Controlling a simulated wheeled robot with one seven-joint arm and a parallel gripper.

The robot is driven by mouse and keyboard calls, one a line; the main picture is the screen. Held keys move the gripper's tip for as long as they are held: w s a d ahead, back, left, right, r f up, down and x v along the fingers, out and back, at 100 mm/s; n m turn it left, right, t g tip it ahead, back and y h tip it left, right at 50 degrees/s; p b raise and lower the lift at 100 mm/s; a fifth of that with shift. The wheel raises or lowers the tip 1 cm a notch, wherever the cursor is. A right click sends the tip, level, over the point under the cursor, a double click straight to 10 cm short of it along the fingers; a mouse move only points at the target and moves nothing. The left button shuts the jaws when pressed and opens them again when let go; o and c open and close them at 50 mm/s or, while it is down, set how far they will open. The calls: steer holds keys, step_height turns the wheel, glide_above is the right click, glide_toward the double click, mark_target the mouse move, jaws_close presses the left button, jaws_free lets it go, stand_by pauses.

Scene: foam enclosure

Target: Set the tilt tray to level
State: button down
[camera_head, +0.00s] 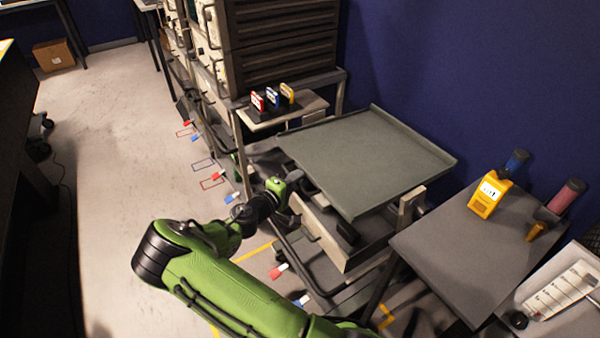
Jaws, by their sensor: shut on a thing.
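The tilt tray (365,155) is a wide grey-green panel with low raised rims, on a cream frame (335,245) in the middle of the view. Its near left edge stands clear above the frame, with a dark gap below. I cannot tell its exact tilt from this angle. My gripper (302,184) is at the tray's near left edge, reached in from the left by my green arm. It is shut at that edge, apparently on the tray. The fingertips are small and partly hidden, so the exact contact does not show.
A grey side table (465,250) at the right holds a yellow device (488,194) and bottles. A small shelf (285,112) behind the tray holds red, blue and yellow items. A dark cabinet (280,40) stands beyond. The floor (120,130) at left is clear.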

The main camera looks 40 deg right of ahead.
steer(key=shift+s+a+f+b, duration=0.15)
steer(key=shift+f+b, duration=0.15)
steer(key=shift+f, duration=1.05)
steer(key=c, duration=1.2)
jaws_free()
steer(key=shift+o, duration=0.2)
steer(key=shift+r, duration=0.1)
steer(key=p+v, duration=0.3)
steer(key=v, duration=1.2)
steer(key=shift+a+r, duration=0.2)
steer(key=shift+a, duration=0.1)
